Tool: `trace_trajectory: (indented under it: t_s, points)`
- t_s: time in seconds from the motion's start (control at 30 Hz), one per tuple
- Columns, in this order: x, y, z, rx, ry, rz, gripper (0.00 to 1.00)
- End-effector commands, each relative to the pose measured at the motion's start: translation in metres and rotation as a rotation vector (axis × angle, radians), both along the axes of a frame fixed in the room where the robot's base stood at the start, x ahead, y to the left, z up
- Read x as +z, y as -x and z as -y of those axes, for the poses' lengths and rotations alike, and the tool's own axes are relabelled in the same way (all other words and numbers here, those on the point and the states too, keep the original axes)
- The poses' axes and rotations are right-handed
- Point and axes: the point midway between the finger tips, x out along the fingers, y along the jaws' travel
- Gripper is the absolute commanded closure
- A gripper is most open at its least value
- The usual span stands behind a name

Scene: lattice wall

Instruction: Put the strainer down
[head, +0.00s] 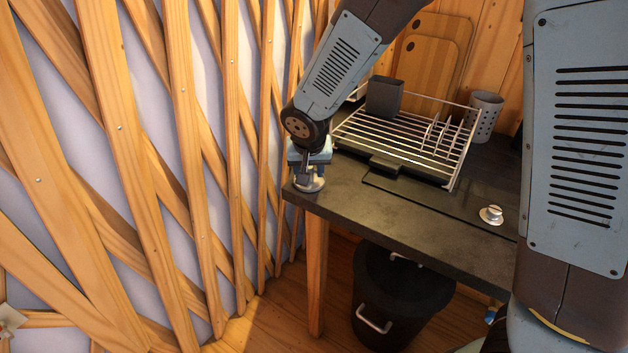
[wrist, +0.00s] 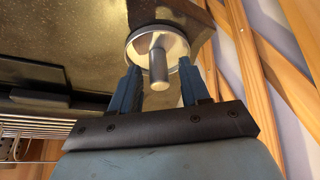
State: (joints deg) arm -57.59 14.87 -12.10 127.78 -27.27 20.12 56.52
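The strainer (wrist: 172,45) is a round metal disc with an upright central post. It appears to lie on the dark countertop close to its front left corner; in the head view it shows as a small pale disc (head: 309,185) just under my gripper. My gripper (wrist: 160,80) points down at it, with one finger on each side of the post. A gap shows between the post and both fingers, so the gripper is open and not clamping it. My gripper (head: 309,165) hides part of the strainer in the head view.
A wire dish rack (head: 415,138) with a dark cup (head: 384,97) stands behind to the right. A small metal knobbed piece (head: 491,215) lies on the countertop (head: 420,215). The lattice wall (head: 185,150) is close on the left. A black bin (head: 400,300) stands below.

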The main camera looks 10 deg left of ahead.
Motion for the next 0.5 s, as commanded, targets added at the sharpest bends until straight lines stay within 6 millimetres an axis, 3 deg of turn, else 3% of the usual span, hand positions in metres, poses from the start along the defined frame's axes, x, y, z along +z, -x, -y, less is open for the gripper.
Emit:
trace_trajectory:
  t_s: [0.5]
  points:
    - [-0.0047, -0.0058, 0.0007, -0.001, 0.002, -0.008, 1.00]
